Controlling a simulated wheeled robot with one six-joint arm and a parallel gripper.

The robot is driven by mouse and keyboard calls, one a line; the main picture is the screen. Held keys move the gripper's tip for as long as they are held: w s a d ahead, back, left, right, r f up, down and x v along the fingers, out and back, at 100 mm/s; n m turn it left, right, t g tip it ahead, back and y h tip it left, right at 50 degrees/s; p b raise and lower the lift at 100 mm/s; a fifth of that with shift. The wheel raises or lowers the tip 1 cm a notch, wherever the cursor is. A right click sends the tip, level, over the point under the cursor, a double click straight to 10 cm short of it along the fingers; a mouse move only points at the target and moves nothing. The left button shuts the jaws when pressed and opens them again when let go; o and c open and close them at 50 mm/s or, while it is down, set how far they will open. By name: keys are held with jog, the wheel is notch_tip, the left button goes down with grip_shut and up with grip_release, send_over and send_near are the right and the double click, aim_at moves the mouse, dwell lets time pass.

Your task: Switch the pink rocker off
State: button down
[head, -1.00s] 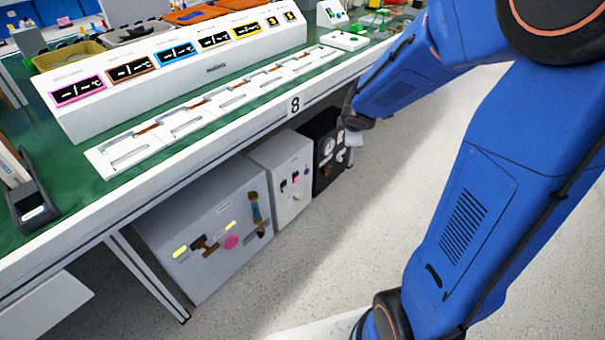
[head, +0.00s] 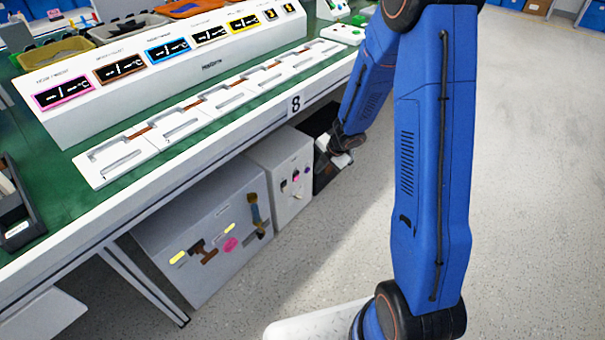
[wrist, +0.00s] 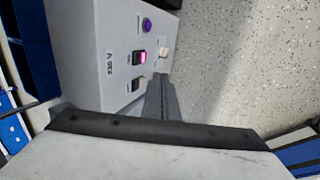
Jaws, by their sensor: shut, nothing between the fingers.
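The pink rocker (wrist: 139,57) glows on the pale face of a box in the wrist view, in a dark frame. In the head view it is a small pink spot (head: 296,181) on the middle white box (head: 278,165) under the bench. My gripper (wrist: 158,78) is shut and empty. In the wrist view its grey fingers reach up to just below and right of the pink rocker, apart from it as far as I can tell. In the head view my gripper (head: 333,150) is in front of the black box, right of the white box, and small.
On the same face are a purple round button (wrist: 147,24), a dark-framed pale switch (wrist: 137,84) and a white switch (wrist: 164,47). A black box (head: 318,130) and a larger grey box (head: 205,235) flank the white box. The bench (head: 45,225) overhangs them. The speckled floor (head: 530,200) is open at right.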

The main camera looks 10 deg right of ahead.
aim_at(297, 177)
jog(key=shift+a+f, duration=0.15)
jog(key=shift+f, duration=0.2)
jog(key=w+a+f, duration=0.4)
jog(key=w+f, duration=0.2)
jog(key=f, duration=0.2)
jog(key=shift+w+a+f, duration=0.2)
jog(key=shift+w+a, duration=0.1)
jog(key=shift+a, duration=0.05)
dwell(0.7)
